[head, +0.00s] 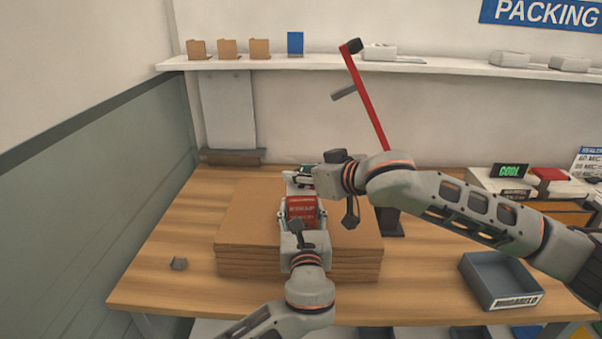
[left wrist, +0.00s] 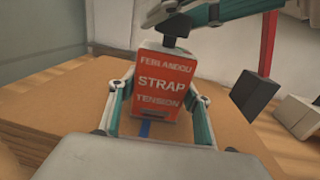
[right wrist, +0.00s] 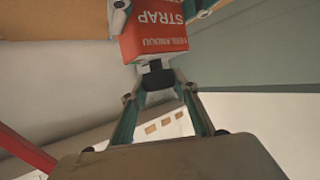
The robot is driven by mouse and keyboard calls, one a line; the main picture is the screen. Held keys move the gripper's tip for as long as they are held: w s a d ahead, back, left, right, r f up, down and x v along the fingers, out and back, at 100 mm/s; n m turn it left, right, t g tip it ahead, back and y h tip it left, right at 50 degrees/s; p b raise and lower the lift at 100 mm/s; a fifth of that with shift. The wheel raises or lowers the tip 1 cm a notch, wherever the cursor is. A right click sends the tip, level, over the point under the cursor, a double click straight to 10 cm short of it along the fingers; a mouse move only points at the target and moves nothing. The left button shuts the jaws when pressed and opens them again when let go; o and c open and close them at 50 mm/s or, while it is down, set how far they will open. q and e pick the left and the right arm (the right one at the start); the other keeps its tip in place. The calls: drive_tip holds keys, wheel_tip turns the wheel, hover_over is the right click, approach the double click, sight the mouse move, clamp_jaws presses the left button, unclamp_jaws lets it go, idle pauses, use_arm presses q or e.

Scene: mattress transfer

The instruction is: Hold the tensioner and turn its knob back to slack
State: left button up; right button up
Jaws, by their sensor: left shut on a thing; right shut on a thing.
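The tensioner is a red box labelled STRAP TENSION (left wrist: 162,88), also in the head view (head: 303,209), above a stack of brown cardboard (head: 255,225). My left gripper (head: 303,218) is shut on the red body, one finger on each side in the left wrist view (left wrist: 160,112). The dark knob (right wrist: 157,78) sits at the end of a short stem on the box. My right gripper (right wrist: 156,88) is shut on the knob, reaching in from the right in the head view (head: 303,178). A blue strap (left wrist: 146,129) shows under the box.
A red lever (head: 366,100) rises behind my right arm. A blue-grey bin (head: 500,281) is at the table's front right. The wooden table (head: 160,285) is otherwise clear at left.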

drive_tip(key=shift+f+n+y, duration=0.15)
drive_tip(key=shift+n+y, duration=0.15)
drive_tip(key=shift+n, duration=0.1)
drive_tip(key=shift+n+g+y, duration=0.9)
drive_tip(key=shift+n+g, duration=0.2)
drive_tip(key=shift+g, duration=0.2)
drive_tip(key=shift+w+f+n+g+y, duration=0.15)
drive_tip(key=shift+n+g+y, duration=0.75)
drive_tip(key=shift+n+g, duration=0.55)
drive_tip(key=shift+d+r+n+g+y, duration=0.1)
drive_tip(key=shift+r+n+g+y, duration=0.1)
drive_tip(key=shift+n+g, duration=0.95)
drive_tip(key=shift+r+n+g+y, duration=0.1)
drive_tip(key=shift+n+g+y, duration=0.1)
drive_tip(key=shift+n+g, duration=0.85)
drive_tip(key=shift+w+d+r+n+g, duration=0.15)
drive_tip(key=shift+w+n+g, duration=0.1)
drive_tip(key=shift+n+g, duration=0.6)
drive_tip(key=shift+s+f+g, duration=0.3)
drive_tip(key=shift+s+g, duration=0.15)
drive_tip(key=shift+g, duration=0.25)
drive_tip(key=o, duration=1.1)
drive_tip(key=shift+a, duration=0.25)
drive_tip(key=shift+r, duration=0.15)
